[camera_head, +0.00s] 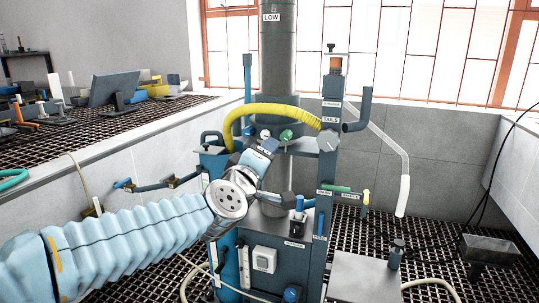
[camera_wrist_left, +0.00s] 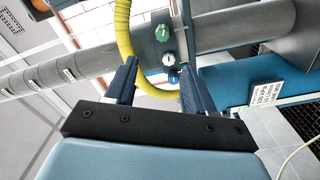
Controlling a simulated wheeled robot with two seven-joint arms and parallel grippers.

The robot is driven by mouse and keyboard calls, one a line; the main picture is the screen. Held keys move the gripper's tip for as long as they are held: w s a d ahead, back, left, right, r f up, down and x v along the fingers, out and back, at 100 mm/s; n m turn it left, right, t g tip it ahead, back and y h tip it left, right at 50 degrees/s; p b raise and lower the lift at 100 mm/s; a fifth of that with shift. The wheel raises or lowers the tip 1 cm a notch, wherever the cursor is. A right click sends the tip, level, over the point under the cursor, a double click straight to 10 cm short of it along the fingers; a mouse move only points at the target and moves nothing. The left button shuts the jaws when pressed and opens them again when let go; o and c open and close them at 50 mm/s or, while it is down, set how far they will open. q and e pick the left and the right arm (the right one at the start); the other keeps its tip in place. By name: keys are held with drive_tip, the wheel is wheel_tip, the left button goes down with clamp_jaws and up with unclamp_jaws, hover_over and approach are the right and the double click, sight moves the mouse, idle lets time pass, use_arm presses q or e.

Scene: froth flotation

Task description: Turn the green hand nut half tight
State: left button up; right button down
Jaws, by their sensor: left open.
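The green hand nut (camera_head: 287,134) is a small green knob on the front of the grey-blue column, beneath the arched yellow hose. It also shows in the left wrist view (camera_wrist_left: 162,32), beyond my fingertips and near the upper middle. My left gripper (camera_head: 268,146) reaches up to the column from the lower left, just left of and below the green nut. In the left wrist view its two dark fingers (camera_wrist_left: 159,68) stand apart with nothing gripped between them. The nut's thread is hidden. My right gripper is not in view.
A white knob (camera_head: 264,133) sits left of the green nut, close to my fingers. The yellow hose (camera_head: 270,110) arches over both and passes across the finger gap in the left wrist view. The upright labelled TAILS (camera_head: 328,150) stands to the right.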

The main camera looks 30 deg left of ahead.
sight(284, 138)
use_arm(q)
wheel_tip(284, 138, down, 6)
drive_tip(key=w+m+t+y+b, duration=0.2)
drive_tip(key=m+t+b, duration=0.2)
drive_tip(key=m+b, duration=1.05)
drive_tip(key=w+a+r+n, duration=0.1)
drive_tip(key=w, duration=0.2)
drive_tip(key=w+a+r+n, duration=0.1)
drive_tip(key=w+r, duration=0.1)
drive_tip(key=w, duration=0.2)
drive_tip(key=w+a+r+n, duration=0.1)
drive_tip(key=w+r, duration=0.1)
drive_tip(key=w, duration=0.2)
drive_tip(key=shift+w+a+r+b, duration=0.1)
drive_tip(key=shift+w+b, duration=0.1)
drive_tip(key=shift+b, duration=0.2)
